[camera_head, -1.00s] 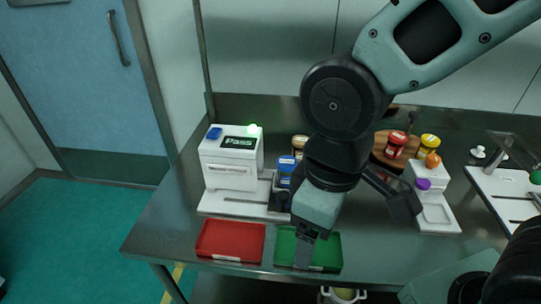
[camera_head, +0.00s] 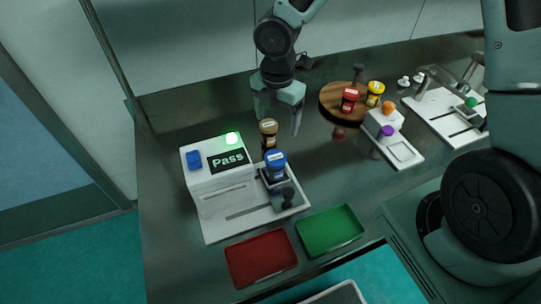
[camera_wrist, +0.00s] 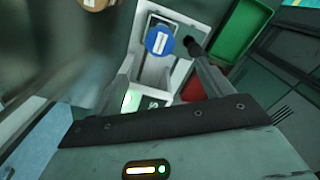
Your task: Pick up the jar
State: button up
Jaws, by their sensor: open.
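A jar with a blue lid (camera_head: 275,160) stands upright on the white machine's plate; it also shows in the wrist view (camera_wrist: 159,41), just beyond and between my fingers. A jar with a brown lid (camera_head: 268,128) stands behind it on the table, and its lid shows at the wrist view's top edge (camera_wrist: 95,3). A red jar (camera_head: 349,98) and a yellow jar (camera_head: 375,93) stand on a round wooden stand (camera_head: 330,98). My gripper (camera_head: 278,115) is open and empty, behind and above the blue-lidded and brown-lidded jars.
A red tray (camera_head: 260,262) and a green tray (camera_head: 330,232) lie in front. A small white device (camera_head: 385,122) with orange and purple knobs stands right. Bare table lies between.

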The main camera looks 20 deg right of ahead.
aim_at(276, 156)
jog(key=f, duration=1.2)
jog(key=shift+w+d+f, duration=0.1)
jog(key=shift+w+f, duration=0.05)
jog(key=shift+w, duration=0.1)
jog(key=shift+s+f, duration=0.2)
jog(key=shift+f, duration=2.45)
jog(key=c, duration=1.2)
jog(key=shift+r, duration=0.1)
